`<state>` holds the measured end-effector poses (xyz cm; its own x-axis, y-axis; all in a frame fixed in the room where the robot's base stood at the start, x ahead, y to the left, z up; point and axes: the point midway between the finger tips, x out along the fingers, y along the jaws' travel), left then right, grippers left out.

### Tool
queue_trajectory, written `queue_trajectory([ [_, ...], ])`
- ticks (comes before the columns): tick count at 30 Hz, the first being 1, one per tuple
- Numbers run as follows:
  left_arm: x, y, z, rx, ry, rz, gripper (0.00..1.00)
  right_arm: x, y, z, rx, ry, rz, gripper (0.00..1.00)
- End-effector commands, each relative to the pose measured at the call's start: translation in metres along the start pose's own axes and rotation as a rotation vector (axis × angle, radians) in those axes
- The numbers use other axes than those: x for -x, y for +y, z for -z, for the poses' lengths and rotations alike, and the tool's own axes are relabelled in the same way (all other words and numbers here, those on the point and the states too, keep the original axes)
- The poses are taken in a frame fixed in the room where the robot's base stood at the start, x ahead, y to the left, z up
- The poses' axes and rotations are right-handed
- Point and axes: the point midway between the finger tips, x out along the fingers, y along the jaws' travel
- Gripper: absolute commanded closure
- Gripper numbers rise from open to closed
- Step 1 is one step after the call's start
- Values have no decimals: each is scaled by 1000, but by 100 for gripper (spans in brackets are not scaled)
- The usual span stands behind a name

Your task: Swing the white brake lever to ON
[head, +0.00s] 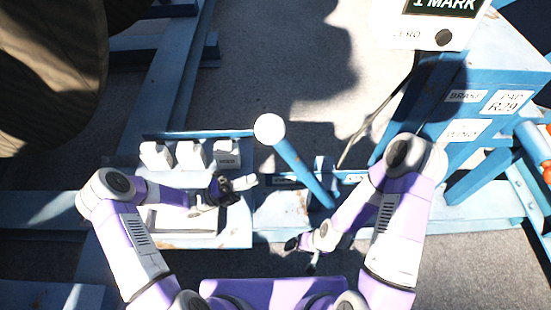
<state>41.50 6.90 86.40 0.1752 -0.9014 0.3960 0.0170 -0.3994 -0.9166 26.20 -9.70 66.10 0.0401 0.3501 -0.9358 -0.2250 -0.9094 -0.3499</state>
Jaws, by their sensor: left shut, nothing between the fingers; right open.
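The brake lever shows as a blue bar with a round white knob (269,128) at its upper left end. Its bar (305,173) slants down to the right across a blue rail with small white labels (283,180), whose words are too small to read. My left gripper (246,182) is shut and empty, left of the bar and below the knob, apart from both. My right gripper (302,252) is open and empty, below and left of the bar's lower end.
Several white blocks (191,154) stand in a row at the left, above a pale tray (185,240). A blue labelled stand (470,85) with a white display box (420,32) is at the upper right. A large dark reel (50,70) fills the upper left. Grey floor lies between.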

Motion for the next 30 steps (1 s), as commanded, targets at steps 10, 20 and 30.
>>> queue_trajectory([
  [10,3,-7,-7,27,-23,42,100,-1,0,0,0,0,0,7],
  [20,-27,-8,-6,27,-17,41,100,-4,1,0,0,0,0,7],
  [30,-84,-10,-8,26,-18,39,100,-9,4,0,0,0,0,7],
])
